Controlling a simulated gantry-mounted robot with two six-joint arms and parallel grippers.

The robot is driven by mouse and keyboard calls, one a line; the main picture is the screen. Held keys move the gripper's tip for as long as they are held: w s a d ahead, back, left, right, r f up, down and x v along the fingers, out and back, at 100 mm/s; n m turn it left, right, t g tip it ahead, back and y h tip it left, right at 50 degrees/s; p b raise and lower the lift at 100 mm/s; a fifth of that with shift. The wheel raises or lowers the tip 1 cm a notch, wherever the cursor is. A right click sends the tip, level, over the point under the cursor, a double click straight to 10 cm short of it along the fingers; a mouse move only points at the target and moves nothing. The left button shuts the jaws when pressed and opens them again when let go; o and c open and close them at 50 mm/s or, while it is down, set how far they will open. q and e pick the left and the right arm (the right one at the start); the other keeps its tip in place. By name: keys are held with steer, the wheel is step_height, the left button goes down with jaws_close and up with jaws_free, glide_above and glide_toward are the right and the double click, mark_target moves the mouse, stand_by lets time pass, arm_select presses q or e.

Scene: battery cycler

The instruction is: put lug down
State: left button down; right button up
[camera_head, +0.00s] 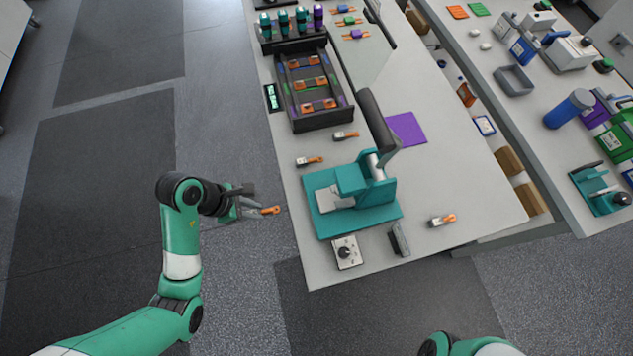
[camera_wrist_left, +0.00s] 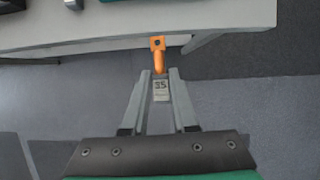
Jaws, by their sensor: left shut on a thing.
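My left gripper (camera_head: 250,209) is shut on an orange-ended lug (camera_head: 270,210), left of the bench's edge and over the floor. In the left wrist view the lug (camera_wrist_left: 158,55) points away from the fingertips (camera_wrist_left: 160,82), its orange ring end outward and a grey tag marked 35 between the fingers. My right gripper is not in view; only part of my right arm shows at the bottom.
The teal press (camera_head: 352,205) with a dark lever stands on the bench (camera_head: 480,190). A dial box (camera_head: 346,252) and a grey block (camera_head: 399,240) are in front of it. A black tray (camera_head: 320,122) and purple mat (camera_head: 407,129) lie behind. The bench's right front is mostly clear.

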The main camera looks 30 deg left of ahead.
arm_select(q)
steer(key=shift+w+d+f, duration=0.15)
steer(key=shift+w, duration=0.05)
steer(key=shift+w+d, duration=0.2)
steer(key=shift+w, duration=0.05)
steer(key=b, duration=0.6)
glide_toward(329, 199)
steer(key=f, duration=0.1)
steer(key=a+f, duration=0.1)
steer(key=s+f, duration=0.1)
steer(key=f, duration=0.1)
steer(key=shift+s+a, duration=0.1)
steer(key=shift+a, duration=0.05)
steer(key=shift+w+d+r, duration=0.15)
steer(key=shift+w+d, duration=0.2)
steer(key=w+b, duration=0.1)
steer(key=d+b, duration=0.1)
steer(key=w+d+f+b, duration=0.1)
steer(key=shift+w+d+f+b, duration=0.1)
steer(key=shift+w+d+b, duration=0.1)
steer(key=shift+w+b, duration=0.15)
steer(key=shift+f+b, duration=0.25)
steer(key=shift+b, duration=0.05)
steer(key=shift+s+a+r, duration=0.1)
steer(key=shift+s, duration=0.1)
steer(key=shift+w, duration=0.1)
steer(key=c, duration=0.7)
jaws_free()
